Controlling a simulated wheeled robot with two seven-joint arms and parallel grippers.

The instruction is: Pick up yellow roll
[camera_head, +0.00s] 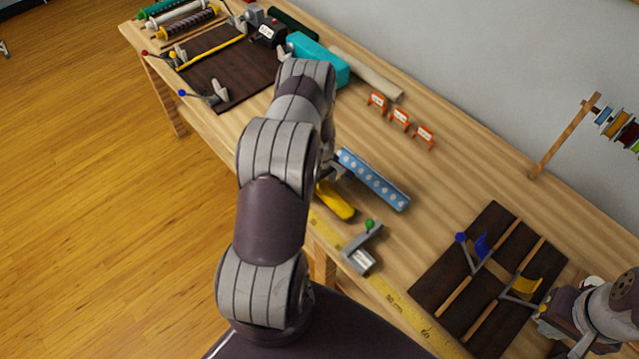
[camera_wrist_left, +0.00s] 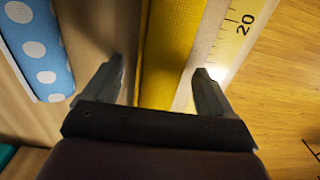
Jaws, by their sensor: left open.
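The yellow roll (camera_head: 335,201) lies on the wooden table near its front edge, partly hidden by my left arm in the head view. In the left wrist view the yellow roll (camera_wrist_left: 170,48) runs lengthwise between the two spread fingers of my left gripper (camera_wrist_left: 160,82). The gripper is open, with a gap visible on each side of the roll. In the head view my left gripper is mostly hidden behind my arm. My right gripper (camera_head: 560,312) is at the lower right, away from the roll; its fingers are not clear.
A blue dotted roll (camera_head: 373,180) lies beside the yellow one; it also shows in the left wrist view (camera_wrist_left: 38,45). A measuring tape strip (camera_head: 395,303) runs along the front edge. A grey tool with a green knob (camera_head: 362,250) and a dark slotted board (camera_head: 440,284) are nearby.

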